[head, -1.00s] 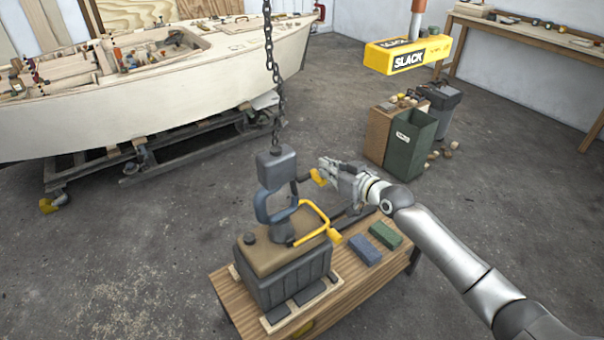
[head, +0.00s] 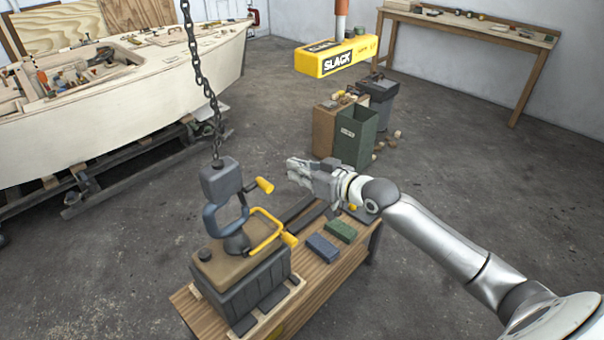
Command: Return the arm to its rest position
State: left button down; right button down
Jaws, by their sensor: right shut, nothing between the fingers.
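My right arm comes in from the lower right in the head view. Its gripper (head: 298,170) is shut and empty. It hangs in the air beyond the wooden bench (head: 330,268), to the right of the grey hoist block (head: 221,181) and apart from the block's yellow-tipped lever (head: 264,186). The hoist's blue-grey hook (head: 212,222) sits at the yellow handle (head: 268,246) on top of the dark ribbed block (head: 245,285); whether it is latched there I cannot tell. My left gripper does not show.
A blue block (head: 323,248) and a green block (head: 341,231) lie on the bench. A chain (head: 203,85) runs up from the hoist. A yellow SLACK pendant (head: 335,57) hangs beyond. Bins (head: 356,135), a plywood boat (head: 120,105) and a workbench (head: 470,25) stand behind. Floor at right is clear.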

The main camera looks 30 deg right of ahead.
jog(key=shift+s+d+r, duration=0.2)
jog(key=shift+s+d, duration=0.1)
jog(key=shift+s, duration=0.35)
jog(key=shift+f, duration=0.1)
